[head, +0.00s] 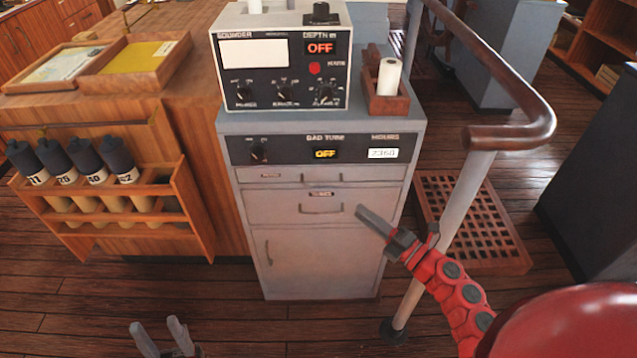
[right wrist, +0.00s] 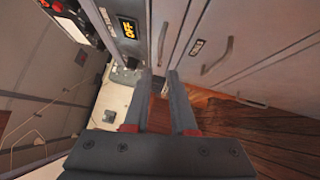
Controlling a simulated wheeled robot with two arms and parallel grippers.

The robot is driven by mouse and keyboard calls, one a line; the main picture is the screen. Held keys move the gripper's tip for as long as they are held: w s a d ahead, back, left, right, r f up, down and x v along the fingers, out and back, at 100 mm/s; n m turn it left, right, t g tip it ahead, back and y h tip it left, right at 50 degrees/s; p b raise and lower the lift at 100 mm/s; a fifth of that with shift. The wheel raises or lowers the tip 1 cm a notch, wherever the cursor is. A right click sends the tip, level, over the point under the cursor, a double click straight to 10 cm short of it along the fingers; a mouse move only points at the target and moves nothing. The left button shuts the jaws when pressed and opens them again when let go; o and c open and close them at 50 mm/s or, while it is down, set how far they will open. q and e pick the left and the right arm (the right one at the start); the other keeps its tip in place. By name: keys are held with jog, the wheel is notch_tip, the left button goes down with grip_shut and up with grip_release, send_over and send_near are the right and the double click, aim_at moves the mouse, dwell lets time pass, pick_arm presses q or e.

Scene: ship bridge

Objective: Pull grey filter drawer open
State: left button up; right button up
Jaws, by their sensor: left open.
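The grey filter drawer (head: 285,208) appears to be the wide labelled one in the grey cabinet. It looks shut, with a curved handle (head: 320,211) below its small dark label. In the right wrist view the labelled drawer (right wrist: 225,30) and its handle (right wrist: 216,57) show at the right. My right gripper (head: 366,216) is in front of the drawer's right side, right of the handle. In the right wrist view its two fingers (right wrist: 160,74) are apart with nothing between them. My left gripper (head: 158,328) is low at the bottom left, open and empty, away from the cabinet.
Narrow drawers (head: 368,173) lie above, and a door (head: 318,260) below. A sounder unit (head: 280,65) and a wooden holder with a white roll (head: 390,78) stand on top. A railing (head: 470,190) stands at the right.

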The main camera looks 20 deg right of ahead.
aim_at(324, 183)
jog(key=p+x, duration=0.1)
jog(key=x, duration=1.2)
jog(key=shift+w+a+r, duration=0.1)
jog(key=shift+w+a, duration=0.05)
jog(key=shift+a, duration=0.1)
grip_shut()
dwell(0.7)
